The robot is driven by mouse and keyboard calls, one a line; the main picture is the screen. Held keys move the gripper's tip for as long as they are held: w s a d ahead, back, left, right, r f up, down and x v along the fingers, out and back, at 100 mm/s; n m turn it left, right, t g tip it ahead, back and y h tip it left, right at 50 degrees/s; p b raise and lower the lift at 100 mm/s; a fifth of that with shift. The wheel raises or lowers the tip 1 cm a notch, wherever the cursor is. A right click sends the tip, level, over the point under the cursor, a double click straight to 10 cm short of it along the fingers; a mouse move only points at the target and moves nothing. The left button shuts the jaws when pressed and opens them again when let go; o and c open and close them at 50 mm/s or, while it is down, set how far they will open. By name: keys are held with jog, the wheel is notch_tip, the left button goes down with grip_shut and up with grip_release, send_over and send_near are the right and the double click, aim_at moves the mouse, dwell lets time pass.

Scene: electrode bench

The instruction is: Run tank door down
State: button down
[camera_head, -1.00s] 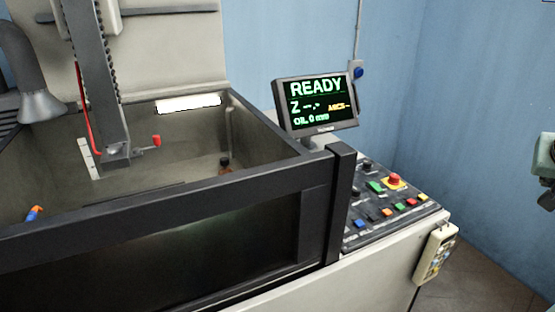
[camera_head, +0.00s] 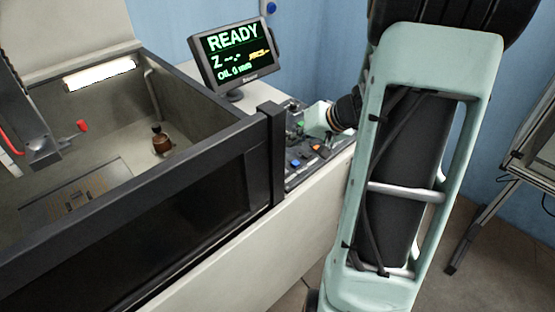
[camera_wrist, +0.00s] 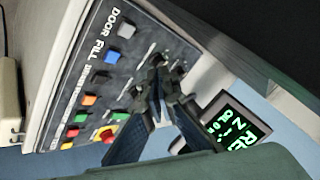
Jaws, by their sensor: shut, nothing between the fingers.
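The tank door is the dark front panel (camera_head: 165,215) of the tank in the head view; it stands raised, closing the tank's front. The control panel (camera_head: 290,183) sits to its right and fills much of the wrist view (camera_wrist: 62,110). Its printed labels DOOR and FILL lie beside a pale grey button (camera_wrist: 127,30) and a blue button (camera_wrist: 112,57). My gripper (camera_wrist: 158,88) is shut and empty over the panel; I cannot tell whether it touches anything. In the head view my arm reaches over the panel, and the fingertips are hard to make out.
A monitor (camera_head: 235,55) behind the panel reads READY and oil 0 mm. A red emergency-stop knob (camera_wrist: 105,133) sits among coloured buttons near my fingers. A dark post (camera_head: 271,150) stands at the tank's corner. A brown bottle-like object (camera_head: 161,142) is inside the tank.

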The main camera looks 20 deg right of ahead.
jog(key=shift+w+a+r+t+y, duration=0.15)
jog(key=shift+w+a, duration=0.1)
jog(key=shift+a, duration=0.15)
jog(key=shift+w+a+r+t+y, duration=0.1)
jog(key=shift+w+a+t+y, duration=0.1)
jog(key=shift+a, duration=0.15)
jog(key=shift+f, duration=0.1)
notch_tip(320, 180, down, 8)
jog(key=b, duration=0.5)
jog(key=shift+r, duration=0.25)
jog(key=shift+f+b, duration=0.6)
jog(key=shift+b, duration=0.25)
